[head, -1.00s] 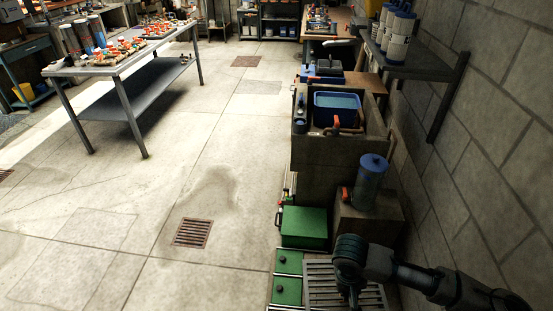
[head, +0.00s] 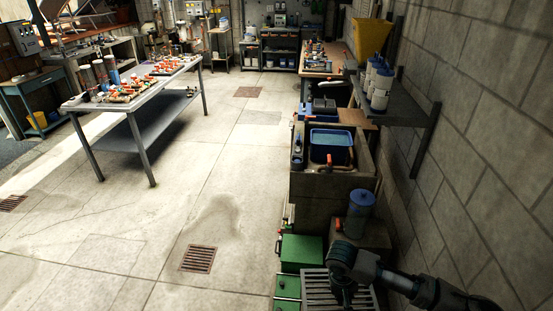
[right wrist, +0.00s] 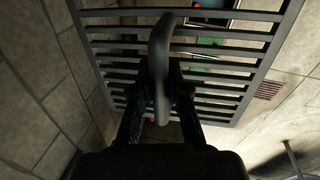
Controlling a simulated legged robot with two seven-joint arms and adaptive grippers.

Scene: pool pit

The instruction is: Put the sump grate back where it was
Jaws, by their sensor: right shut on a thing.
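The sump grate (head: 316,287), a grey slatted metal panel, is at the bottom of the head view, right of the green boxes. My right gripper (head: 344,292) is over it and covers part of it. In the right wrist view the grate (right wrist: 222,49) spans the upper picture. There my right gripper (right wrist: 160,82) is shut on its curved grey handle (right wrist: 163,40). Floor and green show between the slats. The grate's near edge is cut off in the head view. I cannot make out the sump opening. My left gripper is not in view.
Green boxes (head: 302,252) and a blue-lidded canister (head: 360,213) stand close by the grate. A stone sink with a blue basin (head: 331,147) is behind them. A block wall (head: 475,170) bounds the right. Rusty drain grates (head: 198,258) lie in the open floor at left.

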